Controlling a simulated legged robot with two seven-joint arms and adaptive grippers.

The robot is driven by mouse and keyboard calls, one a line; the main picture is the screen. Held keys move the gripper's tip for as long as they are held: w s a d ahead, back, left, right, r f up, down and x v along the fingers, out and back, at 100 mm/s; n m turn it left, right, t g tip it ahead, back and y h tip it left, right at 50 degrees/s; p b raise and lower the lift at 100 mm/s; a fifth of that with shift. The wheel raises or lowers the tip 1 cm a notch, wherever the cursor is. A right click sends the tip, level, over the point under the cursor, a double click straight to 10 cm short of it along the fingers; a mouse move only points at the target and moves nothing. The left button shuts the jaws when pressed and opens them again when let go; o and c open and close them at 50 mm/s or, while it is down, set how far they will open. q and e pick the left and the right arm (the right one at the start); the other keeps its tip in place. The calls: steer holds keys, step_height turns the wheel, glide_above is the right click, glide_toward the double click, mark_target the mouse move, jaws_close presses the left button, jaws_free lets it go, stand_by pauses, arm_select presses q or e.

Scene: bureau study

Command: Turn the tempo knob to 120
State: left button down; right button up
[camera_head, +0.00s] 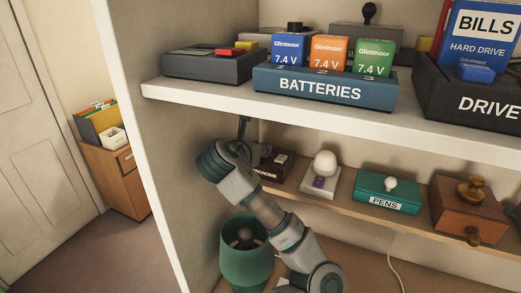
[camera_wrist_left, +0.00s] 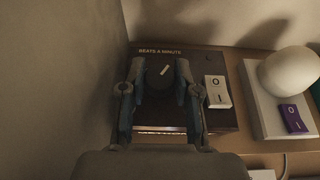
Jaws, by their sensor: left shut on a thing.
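The metronome is a dark wooden box (camera_wrist_left: 222,119) on the lower shelf. In the wrist view its top reads "BEATS A MINUTE", and a white rocker switch (camera_wrist_left: 217,91) marked O and I sits right of the knob. The dark round tempo knob (camera_wrist_left: 159,78) carries a white pointer line slanting up to the right. My left gripper (camera_wrist_left: 160,87) is shut on the knob, one finger on each side. No scale numbers are readable. In the head view the metronome (camera_head: 275,166) is partly hidden behind my left gripper (camera_head: 245,148). My right gripper is not in view.
A white base (camera_head: 320,184) with a pale dome and purple switch stands right of the metronome. A teal PENS box (camera_head: 387,191) and a wooden grinder (camera_head: 466,208) stand farther right. The upper shelf (camera_head: 210,94) overhangs, and the side wall is close on the left.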

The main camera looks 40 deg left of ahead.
arm_select(q)
steer(key=shift+r, duration=0.15)
steer(key=c, duration=1)
jaws_free()
steer(key=shift+s, duration=0.1)
steer(key=shift+c, duration=0.2)
steer(key=shift+o, duration=1.1)
steer(key=shift+s, duration=0.1)
steer(key=shift+d, duration=0.15)
steer(key=shift+s, duration=0.1)
steer(key=v, duration=1.2)
